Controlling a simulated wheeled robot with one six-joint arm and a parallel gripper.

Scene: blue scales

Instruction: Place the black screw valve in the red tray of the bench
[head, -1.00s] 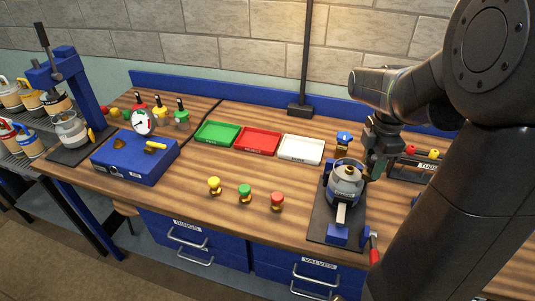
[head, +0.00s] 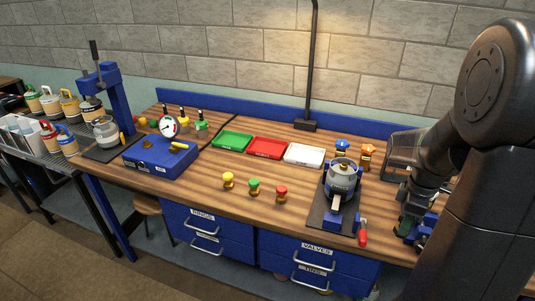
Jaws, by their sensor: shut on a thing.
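The red tray (head: 282,154) lies on the wooden bench (head: 205,178) between a green tray and a white tray, and it looks empty. My gripper (head: 408,232) is low at the right, near the bench's front edge and right of the clamped canister. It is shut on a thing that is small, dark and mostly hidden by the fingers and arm. I cannot make out its shape. I see no black screw valve clearly elsewhere on the bench.
A clamp stand with a metal canister (head: 342,176) and a red handle (head: 362,236) stands left of my gripper. White tray (head: 304,154), green tray (head: 232,141), blue valve (head: 342,147), orange valve (head: 367,155) and a lamp post (head: 310,75) stand behind.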

